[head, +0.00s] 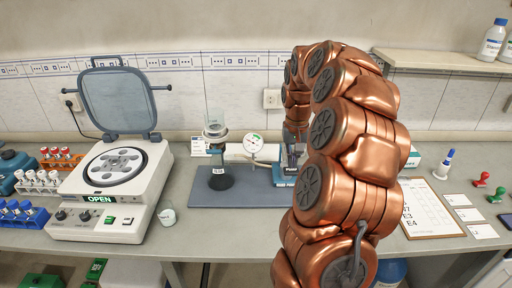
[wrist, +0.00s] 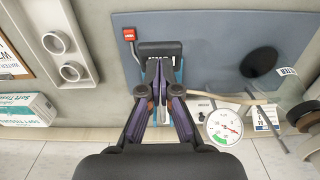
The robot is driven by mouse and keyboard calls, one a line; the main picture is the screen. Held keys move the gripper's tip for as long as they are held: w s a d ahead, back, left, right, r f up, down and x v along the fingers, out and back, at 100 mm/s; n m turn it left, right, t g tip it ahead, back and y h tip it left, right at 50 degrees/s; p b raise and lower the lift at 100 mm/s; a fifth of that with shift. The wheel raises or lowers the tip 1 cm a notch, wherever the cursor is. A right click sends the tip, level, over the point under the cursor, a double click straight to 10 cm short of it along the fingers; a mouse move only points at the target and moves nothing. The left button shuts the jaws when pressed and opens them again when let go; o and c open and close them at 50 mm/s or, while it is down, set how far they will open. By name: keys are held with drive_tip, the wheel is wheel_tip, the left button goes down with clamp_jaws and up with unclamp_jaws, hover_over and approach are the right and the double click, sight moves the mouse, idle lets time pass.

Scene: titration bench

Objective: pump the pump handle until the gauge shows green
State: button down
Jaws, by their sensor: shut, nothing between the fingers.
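The pump (head: 284,177) is a blue-teal block at the right end of a grey-blue mat, partly hidden by my arm. In the wrist view, its black handle bar (wrist: 160,47) lies just beyond my fingertips. My gripper (wrist: 158,75) is shut and empty, pointing at the handle over the teal body; whether it touches the handle I cannot tell. It also shows in the head view (head: 292,150). The round white gauge (wrist: 224,126) has a green patch at its lower left in the wrist view. Its needle seems to lie toward the red side, away from green.
A dark flask (head: 220,178) with a glass funnel stands left of the pump on the mat (head: 250,196). A centrifuge (head: 112,190) with its lid up stands farther left. A clipboard (head: 430,212) and stamps lie to the right. A small red tag (wrist: 129,34) is near the handle.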

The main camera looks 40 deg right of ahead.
sight(292, 170)
drive_tip(key=shift+f+b, duration=2)
drive_tip(key=shift+f, duration=1.45)
drive_tip(key=shift+r, duration=0.1)
drive_tip(key=shift+r+p, duration=0.7)
drive_tip(key=shift+r, duration=3.2)
drive_tip(key=shift+f, duration=0.2)
